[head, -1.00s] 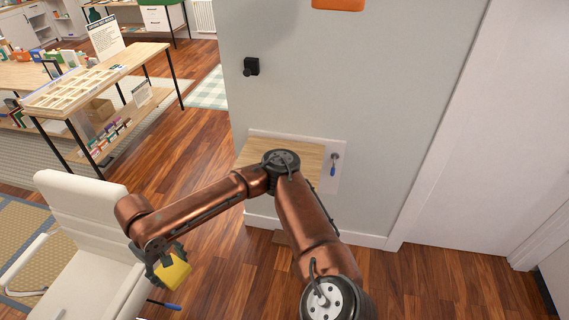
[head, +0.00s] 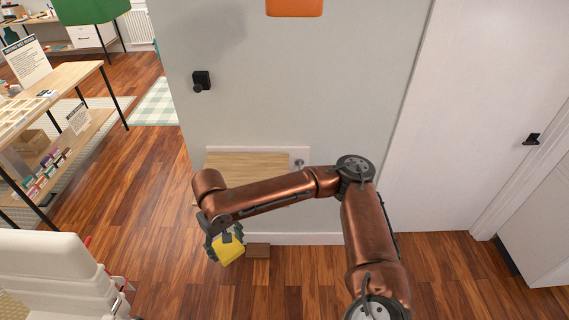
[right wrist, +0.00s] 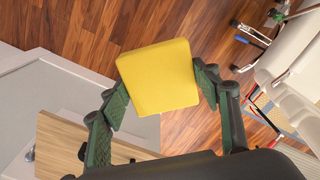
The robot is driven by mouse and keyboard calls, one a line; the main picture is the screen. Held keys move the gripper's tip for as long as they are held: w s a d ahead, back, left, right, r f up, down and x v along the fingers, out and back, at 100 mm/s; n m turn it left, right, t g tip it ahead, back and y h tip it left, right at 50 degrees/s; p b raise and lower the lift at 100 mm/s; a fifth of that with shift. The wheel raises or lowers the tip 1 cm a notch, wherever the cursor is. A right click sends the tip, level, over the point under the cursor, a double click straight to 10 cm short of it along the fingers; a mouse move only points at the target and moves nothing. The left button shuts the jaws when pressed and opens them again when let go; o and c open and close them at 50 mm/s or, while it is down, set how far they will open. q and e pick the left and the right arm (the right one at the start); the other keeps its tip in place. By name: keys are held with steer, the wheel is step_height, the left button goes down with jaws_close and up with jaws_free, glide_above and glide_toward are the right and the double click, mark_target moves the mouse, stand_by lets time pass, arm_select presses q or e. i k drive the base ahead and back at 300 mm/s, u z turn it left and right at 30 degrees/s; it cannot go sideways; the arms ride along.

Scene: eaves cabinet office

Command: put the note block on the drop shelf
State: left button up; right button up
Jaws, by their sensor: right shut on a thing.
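The note block is a yellow square block (head: 229,251) in the head view, held at the end of my right arm. My right gripper (head: 223,241) is shut on it. In the right wrist view, the note block (right wrist: 158,77) sits between the green-padded fingers of the right gripper (right wrist: 160,98). The drop shelf (head: 245,163) looks like a light wooden board on the wall, partly hidden behind my right arm. In the right wrist view, its wood (right wrist: 75,145) shows at lower left, partly behind a finger. The block is apart from it. My left gripper is not in view.
A white chair (head: 45,265) stands at the lower left. A wooden table with shelves (head: 70,80) is at the left. A black wall fitting (head: 201,80) and an orange object (head: 294,7) are on the wall above the shelf. A white door (head: 480,100) is at right.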

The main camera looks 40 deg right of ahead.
mark_target(244, 173)
steer(key=z, duration=0.6)
steer(key=i, duration=1.55)
steer(key=u, duration=0.2)
